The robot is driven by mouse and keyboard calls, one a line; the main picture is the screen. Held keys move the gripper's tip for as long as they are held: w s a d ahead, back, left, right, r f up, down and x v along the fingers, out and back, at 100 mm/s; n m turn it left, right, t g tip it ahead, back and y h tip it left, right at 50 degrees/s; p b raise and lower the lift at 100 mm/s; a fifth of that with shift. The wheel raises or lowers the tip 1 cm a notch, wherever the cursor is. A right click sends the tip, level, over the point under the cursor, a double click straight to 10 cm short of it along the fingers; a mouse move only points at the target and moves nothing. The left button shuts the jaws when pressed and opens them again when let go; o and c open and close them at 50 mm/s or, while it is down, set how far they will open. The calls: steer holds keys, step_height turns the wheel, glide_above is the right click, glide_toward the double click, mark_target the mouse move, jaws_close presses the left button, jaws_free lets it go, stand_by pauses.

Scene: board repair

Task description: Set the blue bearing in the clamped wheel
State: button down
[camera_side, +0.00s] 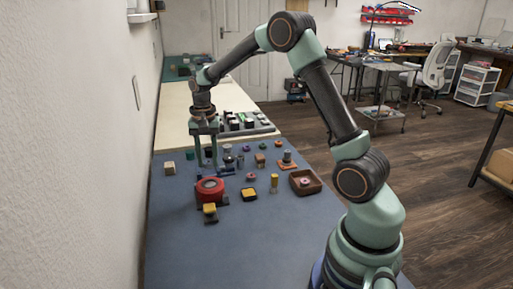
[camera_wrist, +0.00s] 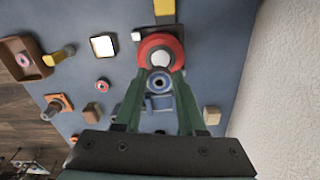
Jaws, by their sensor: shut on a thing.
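The red wheel (camera_side: 210,188) stands near the middle of the blue mat, with a yellow-topped clamp (camera_side: 210,211) at its near side. In the wrist view the wheel (camera_wrist: 143,52) shows a pale round centre, and the yellow clamp part (camera_wrist: 165,10) is beyond it. My gripper (camera_side: 208,168) points down over the mat, behind the wheel in the side view. In the wrist view the blue bearing (camera_wrist: 158,82), a ring with a dark hole, sits between my green fingertips, and the gripper is shut on it. The side view hardly shows the bearing. It is apart from the wheel's centre.
A brown tray (camera_side: 317,188) holding a pink ring stands at the right. A beige block (camera_side: 169,168) is at the left. The near mat (camera_side: 235,255) is clear.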

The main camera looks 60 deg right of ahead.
mark_target(208, 168)
steer(key=shift+a+f, duration=0.15)
steer(key=shift+f, duration=1.9)
steer(key=shift+f, duration=0.15)
steer(key=shift+f, duration=0.4)
steer(key=shift+f, duration=0.5)
stand_by(1.2)
steer(key=c, duration=0.8)
jaws_free()
steer(key=shift+o, duration=0.2)
steer(key=shift+r, duration=5.5)
